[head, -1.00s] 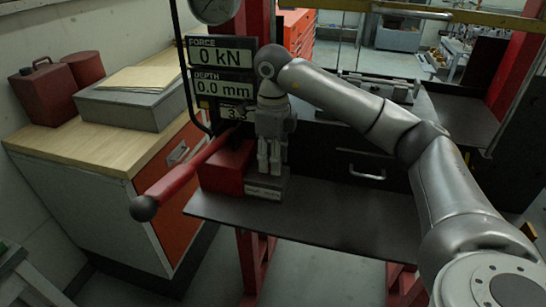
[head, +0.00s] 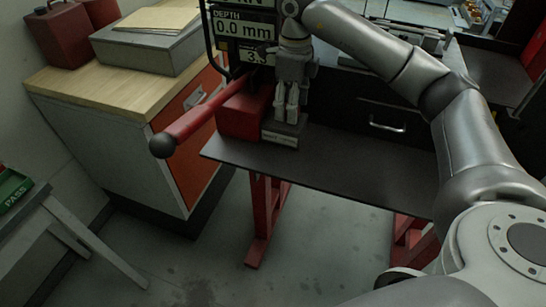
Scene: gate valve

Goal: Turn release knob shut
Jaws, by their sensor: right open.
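My right gripper (head: 291,112) comes down from above in the head view, fingers pointing down, open. Its fingertips are just above or in front of a small grey labelled block (head: 284,135) beside the red pump body (head: 241,115). A release knob cannot be made out; it may be hidden behind the gripper. I cannot tell whether the fingers touch anything. A red lever (head: 198,124) with a black ball end sticks out from the pump toward the lower left. My left gripper is not in view.
The pump stands at the left end of a dark table (head: 350,171) on red legs. A display (head: 241,30) reads 0.0 mm depth. A wood-topped cabinet (head: 110,88) with a grey box stands left. A green PASS bin (head: 14,188) sits lower left. Floor in front is clear.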

